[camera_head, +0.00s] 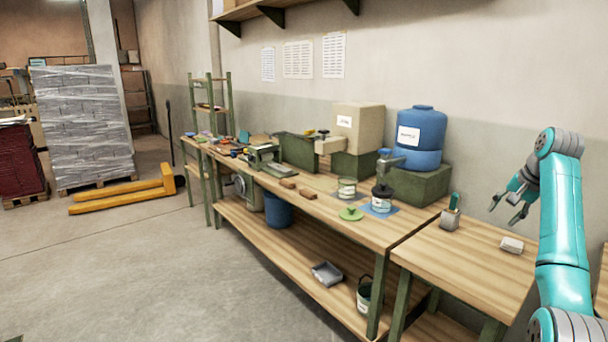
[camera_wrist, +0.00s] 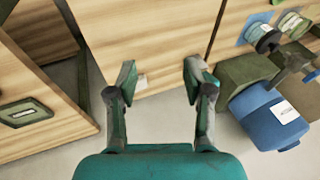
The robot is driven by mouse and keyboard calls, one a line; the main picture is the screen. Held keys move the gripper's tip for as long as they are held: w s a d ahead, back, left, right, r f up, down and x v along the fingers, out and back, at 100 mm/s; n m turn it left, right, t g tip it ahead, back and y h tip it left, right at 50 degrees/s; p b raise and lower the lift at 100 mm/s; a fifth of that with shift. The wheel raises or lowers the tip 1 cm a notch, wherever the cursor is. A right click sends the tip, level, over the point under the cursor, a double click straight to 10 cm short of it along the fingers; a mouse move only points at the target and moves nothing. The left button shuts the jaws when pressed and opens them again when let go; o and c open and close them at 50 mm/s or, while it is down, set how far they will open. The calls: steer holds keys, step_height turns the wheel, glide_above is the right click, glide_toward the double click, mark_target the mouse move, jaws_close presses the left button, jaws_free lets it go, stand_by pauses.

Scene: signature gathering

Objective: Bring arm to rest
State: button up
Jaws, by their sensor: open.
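My gripper (camera_head: 508,208) is at the right of the head view, at the end of my teal arm. It is raised above the right-hand wooden table (camera_head: 470,262). Its two fingers are spread apart with nothing between them. In the wrist view my gripper (camera_wrist: 158,85) also shows open and empty, with wooden table top and grey floor beyond the fingers. A small white block (camera_head: 512,244) lies on the table below the gripper. A grey holder (camera_head: 450,219) with a green-handled tool stands to its left.
The long workbench (camera_head: 320,205) runs along the wall. It bears a blue barrel (camera_head: 421,140), a beige box (camera_head: 358,128), cans and tools. A yellow pallet jack (camera_head: 125,195) and a wrapped pallet stack (camera_head: 82,125) stand at the left. The floor in front is clear.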

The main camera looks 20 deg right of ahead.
steer(key=w+a+f+n+t, duration=0.1)
steer(key=a+f, duration=0.4)
steer(key=f, duration=0.5)
steer(key=w+a+f, duration=0.1)
steer(key=a+f, duration=0.3)
steer(key=f, duration=0.5)
steer(key=w+a+f+n+t, duration=0.1)
steer(key=a+f, duration=0.4)
steer(key=f, duration=0.5)
steer(key=s+a+f+n+t+h, duration=0.1)
steer(key=s+a+f+n, duration=0.1)
steer(key=s+a+f, duration=0.55)
steer(key=s+a+f+n+t, duration=0.1)
steer(key=s+a+f, duration=0.3)
steer(key=a+f, duration=0.6)
steer(key=s+a+n+t, duration=0.1)
steer(key=s+a+n, duration=0.1)
steer(key=s+a, duration=0.7)
steer(key=s+a+n+t, duration=0.2)
steer(key=s+a, duration=0.4)
steer(key=s, duration=0.8)
steer(key=s+a+r+n+t+y, duration=0.1)
steer(key=s+a+r+n, duration=0.1)
steer(key=s+r, duration=0.7)
steer(key=s+a+r+n+t, duration=0.2)
steer(key=s+a+r, duration=0.2)
steer(key=s+r, duration=0.6)
steer(key=shift+s+y, duration=0.25)
steer(key=shift+y, duration=0.15)
